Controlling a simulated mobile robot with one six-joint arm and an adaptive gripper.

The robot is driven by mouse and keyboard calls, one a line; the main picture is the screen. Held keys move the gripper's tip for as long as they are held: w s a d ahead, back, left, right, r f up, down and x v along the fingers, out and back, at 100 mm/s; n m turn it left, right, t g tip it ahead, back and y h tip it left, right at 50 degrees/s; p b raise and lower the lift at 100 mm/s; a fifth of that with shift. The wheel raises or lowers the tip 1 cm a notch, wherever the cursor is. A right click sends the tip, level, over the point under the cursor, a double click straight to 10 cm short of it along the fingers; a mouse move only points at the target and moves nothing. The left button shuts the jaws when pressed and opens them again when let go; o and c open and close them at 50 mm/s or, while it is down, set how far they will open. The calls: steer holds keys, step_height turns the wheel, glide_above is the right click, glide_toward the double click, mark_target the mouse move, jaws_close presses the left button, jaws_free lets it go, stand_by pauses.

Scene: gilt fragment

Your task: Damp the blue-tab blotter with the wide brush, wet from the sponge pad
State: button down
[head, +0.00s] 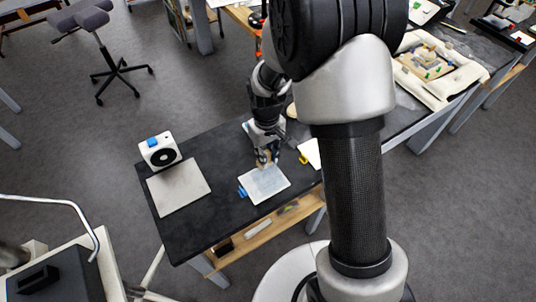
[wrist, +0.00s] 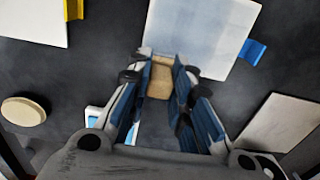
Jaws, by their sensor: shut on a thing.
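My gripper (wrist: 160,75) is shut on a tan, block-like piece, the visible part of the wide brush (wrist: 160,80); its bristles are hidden. In the head view my gripper (head: 264,158) is low over the far edge of the blue-tab blotter (head: 266,185), whose blue tab (head: 242,191) is at its left. In the wrist view this pale blotter (wrist: 200,28) lies just beyond the brush, blue tab (wrist: 252,51) at right. I cannot tell whether they touch. A pale-blue thing in a white rim (wrist: 95,118), perhaps the sponge pad, is partly hidden by the fingers.
A yellow-tab blotter (wrist: 30,20) lies to the left in the wrist view, near a round tan disc (wrist: 23,111). A grey board (head: 180,187) and a white box with a dark round front (head: 160,151) are on the dark table's left side.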

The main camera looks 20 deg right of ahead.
mark_target(267, 153)
steer(key=r, duration=0.1)
steer(key=r+p, duration=0.2)
steer(key=r, duration=0.1)
steer(key=shift+s+d, duration=0.1)
steer(key=shift+s, duration=0.25)
steer(key=shift+w+r+p, duration=0.2)
steer(key=shift+r+p, duration=0.3)
steer(key=shift+r, duration=0.05)
steer(key=shift+s+r+p, duration=0.1)
steer(key=shift+r+p, duration=0.95)
steer(key=shift+r, duration=0.4)
steer(key=shift+f, duration=0.1)
